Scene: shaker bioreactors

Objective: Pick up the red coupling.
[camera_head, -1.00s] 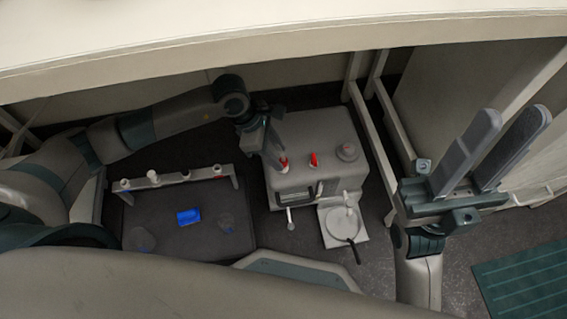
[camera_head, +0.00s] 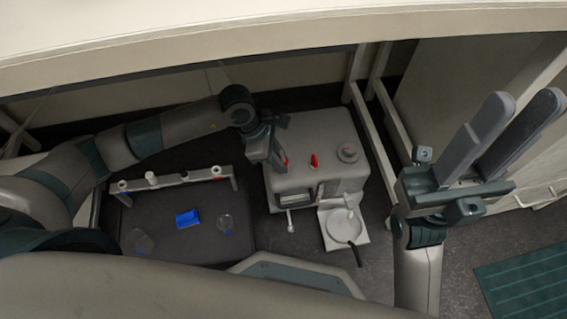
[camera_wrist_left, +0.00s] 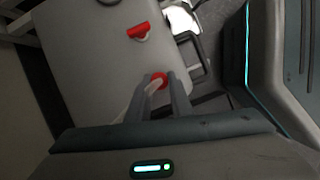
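The red coupling (camera_wrist_left: 158,79) shows as a small red ring between the tips of my left gripper (camera_wrist_left: 160,87) in the left wrist view. In the head view the red coupling (camera_head: 285,160) is partly hidden by my left gripper (camera_head: 276,161), which points down at the left side of the grey machine. The left fingers stand apart on either side of the coupling; contact is not clear. My right gripper (camera_head: 520,108) is open and empty, pointing up at the right, far from the coupling.
A grey boxy machine (camera_head: 325,138) carries a second red part (camera_head: 314,161) and a round grey knob (camera_head: 348,153). A white plate unit (camera_head: 345,226) stands in front. At left, a rack (camera_head: 140,184) and a blue item (camera_head: 187,218) are on a dark surface.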

